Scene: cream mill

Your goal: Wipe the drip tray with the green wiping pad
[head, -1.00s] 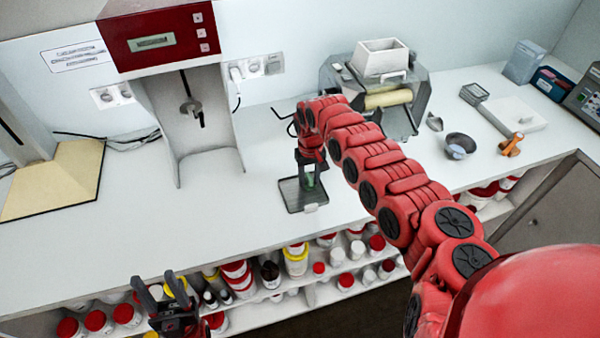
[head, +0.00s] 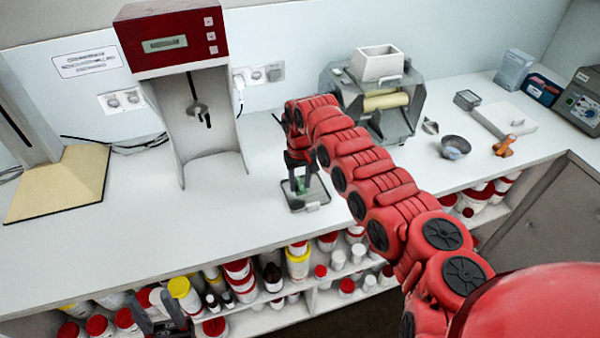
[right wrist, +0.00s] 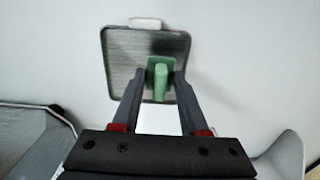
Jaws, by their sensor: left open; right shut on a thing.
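The drip tray (head: 318,196) is a small dark-framed tray lying on the white counter. In the right wrist view the drip tray (right wrist: 122,72) shows a ribbed grey surface, a pale tab on one edge and a dark smear at the upper right. My right gripper (head: 300,180) is shut on the green wiping pad (head: 302,187) over the tray. The pad (right wrist: 158,72) also shows between the fingers in the right wrist view; I cannot tell whether it touches the tray. My left gripper (head: 165,318) is open and empty at the bottom left, partly cut off, in front of the shelves.
A red-topped machine (head: 175,40) stands at the back left. A grey roller mill (head: 385,100) stands behind my right arm. A dark bowl (head: 456,146) and an orange item (head: 504,146) lie to the right.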

